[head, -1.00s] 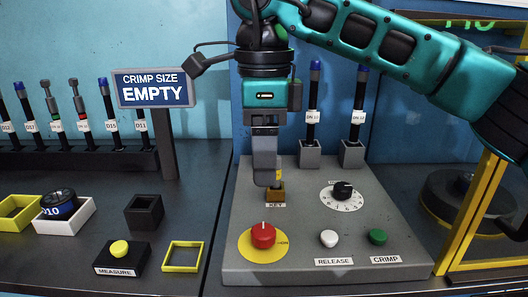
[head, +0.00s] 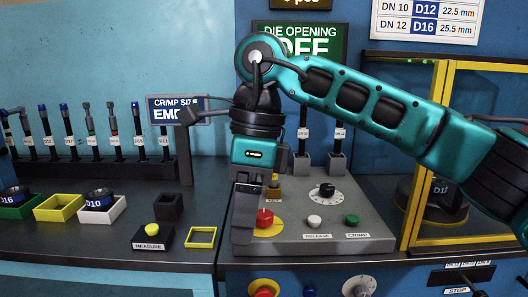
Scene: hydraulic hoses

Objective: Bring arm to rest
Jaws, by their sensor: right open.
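My right arm comes in from the right, and its teal and black links cross the view. My right gripper (head: 243,242) points down over the left front edge of the grey control panel (head: 370,245). Its fingers are open and I see nothing between them. They show just left of the red button (head: 264,217) on its yellow disc; whether they touch the panel is unclear. My left gripper is not in view.
The panel carries a black dial (head: 327,190), a white release button (head: 314,221) and a green crimp button (head: 352,219). The crimp size sign (head: 165,110) stands close left of my arm. A yellow-framed machine (head: 440,150) is at right. A measure box (head: 152,236) sits on the left bench.

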